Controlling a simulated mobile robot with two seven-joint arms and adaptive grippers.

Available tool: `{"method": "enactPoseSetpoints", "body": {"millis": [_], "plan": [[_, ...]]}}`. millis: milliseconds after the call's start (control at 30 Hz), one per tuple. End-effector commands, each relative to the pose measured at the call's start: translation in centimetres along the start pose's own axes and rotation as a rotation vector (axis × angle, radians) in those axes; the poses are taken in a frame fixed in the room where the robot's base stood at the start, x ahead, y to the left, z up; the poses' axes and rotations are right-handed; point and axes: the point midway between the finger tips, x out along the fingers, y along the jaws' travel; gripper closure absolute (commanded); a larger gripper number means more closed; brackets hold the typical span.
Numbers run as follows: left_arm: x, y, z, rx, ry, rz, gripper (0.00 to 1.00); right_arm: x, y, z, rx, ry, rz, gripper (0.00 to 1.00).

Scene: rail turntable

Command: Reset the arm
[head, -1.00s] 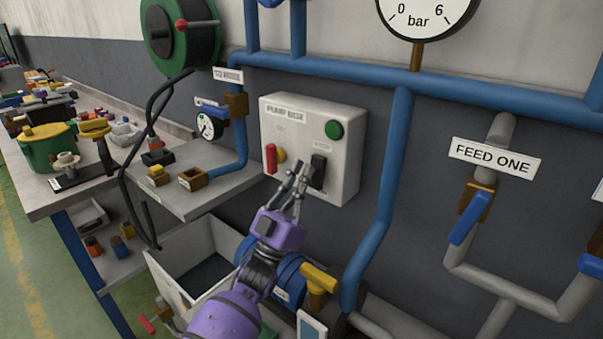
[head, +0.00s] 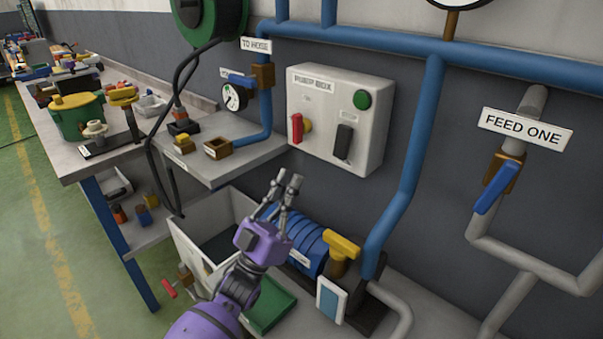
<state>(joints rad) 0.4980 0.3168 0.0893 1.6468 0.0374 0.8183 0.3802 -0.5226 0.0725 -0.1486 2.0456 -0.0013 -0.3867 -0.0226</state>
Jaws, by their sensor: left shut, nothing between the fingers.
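My left gripper (head: 287,187) is purple with grey fingers and is shut and empty. In the head view it is in front of the wall, below the pump box (head: 337,118) and apart from it. My right gripper is not in view.
Below the gripper are a blue pump (head: 312,245) with a yellow handle (head: 342,248) and an open pale bin (head: 185,243). Blue pipes (head: 412,150) run along the wall. A cluttered workbench (head: 62,162) stands at the left. A valve labelled FEED ONE (head: 490,192) is at the right.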

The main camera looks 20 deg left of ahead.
Motion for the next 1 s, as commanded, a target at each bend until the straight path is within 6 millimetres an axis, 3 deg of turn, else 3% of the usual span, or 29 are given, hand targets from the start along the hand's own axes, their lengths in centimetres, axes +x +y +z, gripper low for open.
{"method": "enactPoseSetpoints", "body": {"millis": [567, 667, 800, 867, 1000], "plan": [[-0.2, 0.0, 0.0, 0.007, -0.002, -0.001, 1.00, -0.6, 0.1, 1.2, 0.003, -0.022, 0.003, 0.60], [-0.2, -0.5, 1.1, 0.032, -0.052, -0.020, 1.00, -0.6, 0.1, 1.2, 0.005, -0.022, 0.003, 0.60], [-0.1, -0.7, 4.2, 0.082, -0.194, -0.058, 1.00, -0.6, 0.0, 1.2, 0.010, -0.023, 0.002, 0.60], [-1.1, -0.5, 5.8, 0.102, -0.290, -0.080, 1.00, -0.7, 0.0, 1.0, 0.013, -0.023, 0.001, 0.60], [-6.7, 0.5, 9.1, 0.139, -0.566, -0.131, 1.00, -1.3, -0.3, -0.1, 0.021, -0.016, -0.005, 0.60]]}}
